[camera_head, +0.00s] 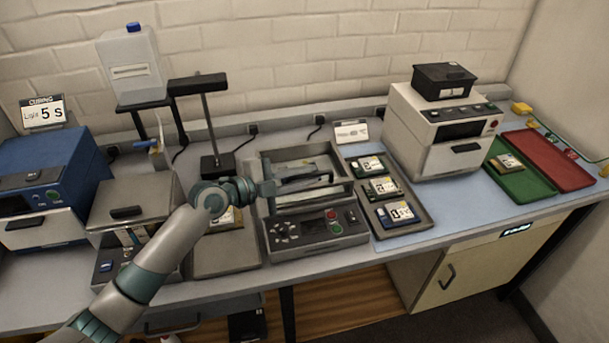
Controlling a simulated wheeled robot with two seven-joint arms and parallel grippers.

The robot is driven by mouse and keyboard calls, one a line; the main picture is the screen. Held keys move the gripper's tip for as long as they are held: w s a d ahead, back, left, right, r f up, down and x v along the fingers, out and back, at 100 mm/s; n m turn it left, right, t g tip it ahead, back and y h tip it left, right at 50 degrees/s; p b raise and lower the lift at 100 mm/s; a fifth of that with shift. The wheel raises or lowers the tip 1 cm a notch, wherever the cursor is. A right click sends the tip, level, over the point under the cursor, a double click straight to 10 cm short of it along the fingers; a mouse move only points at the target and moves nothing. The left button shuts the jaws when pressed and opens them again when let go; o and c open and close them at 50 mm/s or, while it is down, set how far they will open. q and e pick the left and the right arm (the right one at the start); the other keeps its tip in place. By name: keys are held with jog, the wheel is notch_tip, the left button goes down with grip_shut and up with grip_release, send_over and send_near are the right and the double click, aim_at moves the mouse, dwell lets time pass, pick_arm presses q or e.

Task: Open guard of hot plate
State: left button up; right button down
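The grey device with a framed guard (345,170) stands in the middle of the bench; I take it for the hot plate. Its front panel (315,232) carries a red button, a green button and a dial. A dark bar-like handle (305,180) shows within the guard frame, which looks lowered over the plate. My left gripper (268,188) is at the left edge of the guard, to the left of the handle. Its fingers are small and dark here, so I cannot tell whether they are open or touching the frame. My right gripper is out of view.
A tray of labelled parts (405,226) lies right of the device. A white oven-like machine (418,140), a green tray (538,188) and a red tray (566,170) are farther right. A black stand (217,165) rises behind my arm. A blue machine (62,160) is at left.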

pick_arm(q)
grip_shut()
jog(key=shift+r, duration=0.1)
jog(key=w+a+r+n+g+b, duration=0.2)
jog(key=w+r+n+g+b, duration=0.1)
jog(key=w+r, duration=0.5)
jog(key=shift+w+a+r+n+b, duration=0.15)
jog(key=shift+a+r+n+b, duration=0.2)
jog(key=shift+n+b, duration=0.5)
